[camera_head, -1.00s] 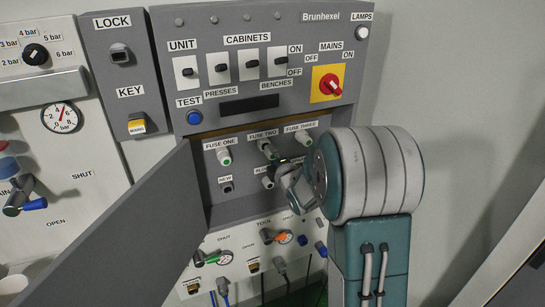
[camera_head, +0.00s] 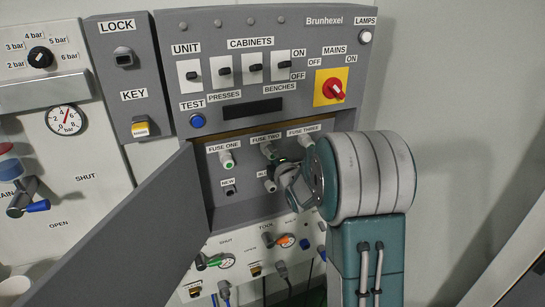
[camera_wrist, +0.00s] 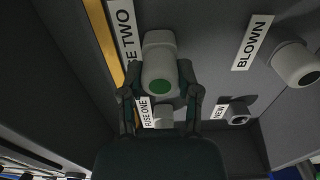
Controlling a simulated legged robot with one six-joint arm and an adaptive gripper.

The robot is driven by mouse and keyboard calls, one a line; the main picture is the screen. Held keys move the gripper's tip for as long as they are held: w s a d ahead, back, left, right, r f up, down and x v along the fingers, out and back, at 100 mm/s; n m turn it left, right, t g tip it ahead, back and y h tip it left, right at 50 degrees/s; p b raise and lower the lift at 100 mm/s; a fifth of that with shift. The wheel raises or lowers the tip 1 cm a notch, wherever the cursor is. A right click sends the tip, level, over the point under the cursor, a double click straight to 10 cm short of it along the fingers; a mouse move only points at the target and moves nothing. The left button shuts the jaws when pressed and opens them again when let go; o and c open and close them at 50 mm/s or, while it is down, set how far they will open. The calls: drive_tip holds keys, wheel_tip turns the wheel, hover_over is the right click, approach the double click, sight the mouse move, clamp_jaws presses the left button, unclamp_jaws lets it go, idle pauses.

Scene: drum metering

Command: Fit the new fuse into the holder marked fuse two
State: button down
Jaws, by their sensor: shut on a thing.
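The new fuse (camera_wrist: 160,52), a pale cylinder with a green end, sits between the two fingers of my gripper (camera_wrist: 160,88) in the wrist view. The gripper is shut on it. The fuse is beside the FUSE TWO label and lines up with that holder; how deep it is seated cannot be told. The NEW socket (camera_head: 229,189) looks dark and empty.
Fuse one (camera_head: 227,160) has a green end. A pale fuse stands in the BLOWN holder (camera_wrist: 296,63), close to my gripper. Fuse three (camera_head: 305,141) is close above my wrist. The open cabinet door (camera_head: 130,240) stands left of the recess.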

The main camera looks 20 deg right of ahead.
drive_tip(key=shift+w, duration=0.2)
drive_tip(key=shift+c, duration=1.2)
unclamp_jaws()
drive_tip(key=s, duration=1.2)
